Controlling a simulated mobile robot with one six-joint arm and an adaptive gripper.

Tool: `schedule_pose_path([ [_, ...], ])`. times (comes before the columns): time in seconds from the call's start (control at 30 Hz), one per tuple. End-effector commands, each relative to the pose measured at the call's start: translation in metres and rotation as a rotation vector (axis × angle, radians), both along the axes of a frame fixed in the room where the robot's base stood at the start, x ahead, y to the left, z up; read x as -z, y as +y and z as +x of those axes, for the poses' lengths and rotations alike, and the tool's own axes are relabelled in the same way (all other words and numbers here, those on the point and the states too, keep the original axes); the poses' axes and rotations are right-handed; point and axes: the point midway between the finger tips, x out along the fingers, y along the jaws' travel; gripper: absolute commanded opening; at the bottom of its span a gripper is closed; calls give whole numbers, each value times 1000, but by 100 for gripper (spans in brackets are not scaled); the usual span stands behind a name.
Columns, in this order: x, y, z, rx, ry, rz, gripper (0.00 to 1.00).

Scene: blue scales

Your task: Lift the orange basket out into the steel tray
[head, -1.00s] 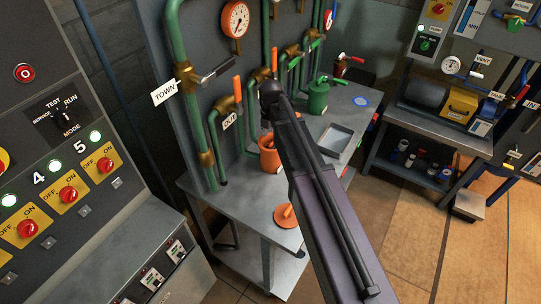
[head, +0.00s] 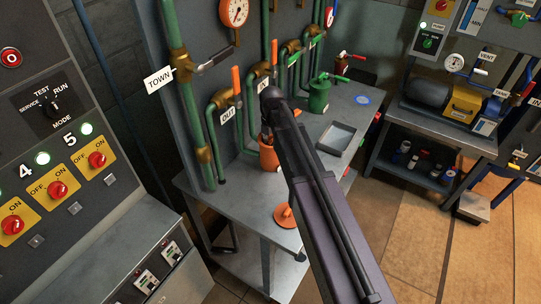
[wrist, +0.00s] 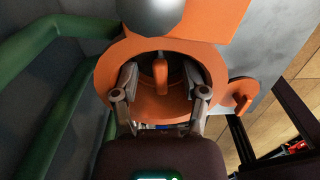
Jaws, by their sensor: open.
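An orange pot (head: 268,157) stands on the grey bench below the pipes, partly hidden by my arm. In the wrist view its round orange rim (wrist: 110,82) surrounds an open, dark inside. An upright orange piece, seemingly the orange basket's handle (wrist: 161,72), shows in the opening. My gripper (wrist: 163,72) is open, one finger on each side of that piece, with a gap on both sides. Its fingers reach over or into the opening; how deep I cannot tell. The basket's body is hidden. The steel tray (head: 336,139) lies empty on the bench, right of the pot.
An orange lid with a knob (head: 288,215) lies on the bench in front of the pot. Green pipes (wrist: 42,40) run close to the left of my gripper. A green can (head: 319,96) and a blue disc (head: 361,99) stand beyond the tray.

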Motion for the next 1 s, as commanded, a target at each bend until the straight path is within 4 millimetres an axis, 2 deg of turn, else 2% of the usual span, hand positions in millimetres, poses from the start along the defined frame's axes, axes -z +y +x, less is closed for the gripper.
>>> schedule_pose_path([
  [0.6,1,0,0,0,0,0,57],
  [0.63,1,0,0,-1,0,0,54],
  [0.67,1,0,0,-1,0,0,45],
  [0.8,1,0,0,-1,0,0,4],
  [0.83,1,0,0,-1,0,0,0],
  [1.0,1,1,0,-1,0,0,0],
])
